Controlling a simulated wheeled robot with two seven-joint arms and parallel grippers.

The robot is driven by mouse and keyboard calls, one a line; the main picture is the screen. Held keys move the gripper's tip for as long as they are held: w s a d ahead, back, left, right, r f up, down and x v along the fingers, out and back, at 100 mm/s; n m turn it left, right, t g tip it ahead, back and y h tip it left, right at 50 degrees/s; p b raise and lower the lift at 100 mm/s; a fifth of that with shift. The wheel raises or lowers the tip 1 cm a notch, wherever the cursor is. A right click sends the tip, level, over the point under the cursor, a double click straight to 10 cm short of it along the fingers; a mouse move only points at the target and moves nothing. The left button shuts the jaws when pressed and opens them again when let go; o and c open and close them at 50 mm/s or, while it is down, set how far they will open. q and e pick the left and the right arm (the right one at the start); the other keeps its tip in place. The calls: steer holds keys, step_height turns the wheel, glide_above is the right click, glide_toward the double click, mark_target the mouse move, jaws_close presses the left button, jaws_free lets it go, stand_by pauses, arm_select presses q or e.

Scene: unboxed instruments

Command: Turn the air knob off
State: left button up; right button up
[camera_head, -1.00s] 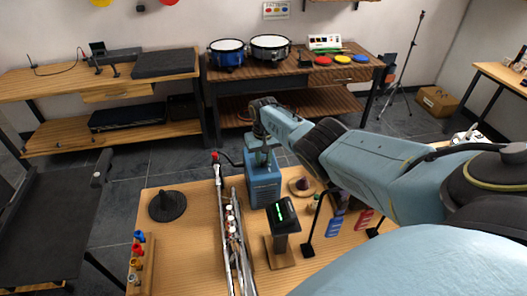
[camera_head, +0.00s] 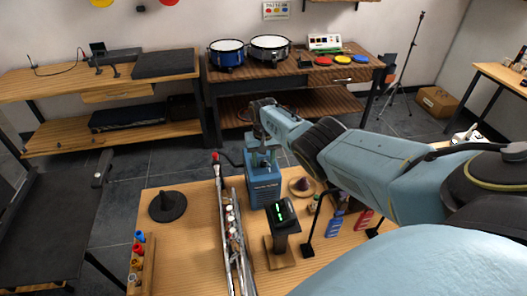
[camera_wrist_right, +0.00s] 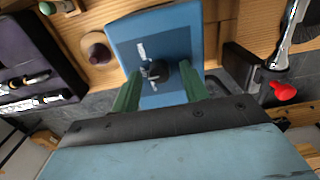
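A blue box-shaped unit (camera_head: 266,190) stands upright on the wooden table. My right gripper (camera_wrist_right: 160,74) reaches down over the top from above. In the head view the right gripper (camera_head: 262,150) is just above the unit, and the knob is largely hidden there. My left gripper is not in view.
Silver wind instruments (camera_head: 233,240) lie left of the unit, with a red-tipped piece. A small display on a stand (camera_head: 281,212) is in front. A round wooden base (camera_head: 301,187) is close on the right.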

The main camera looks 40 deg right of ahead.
mark_target(263, 162)
steer(key=shift+r, duration=0.1)
steer(key=shift+r+p, duration=0.3)
steer(key=shift+r, duration=0.05)
step_height(263, 162, up, 4)
steer(key=shift+r+p, duration=0.25)
steer(key=shift+p, duration=0.85)
step_height(263, 162, up, 8)
steer(key=shift+p, duration=0.35)
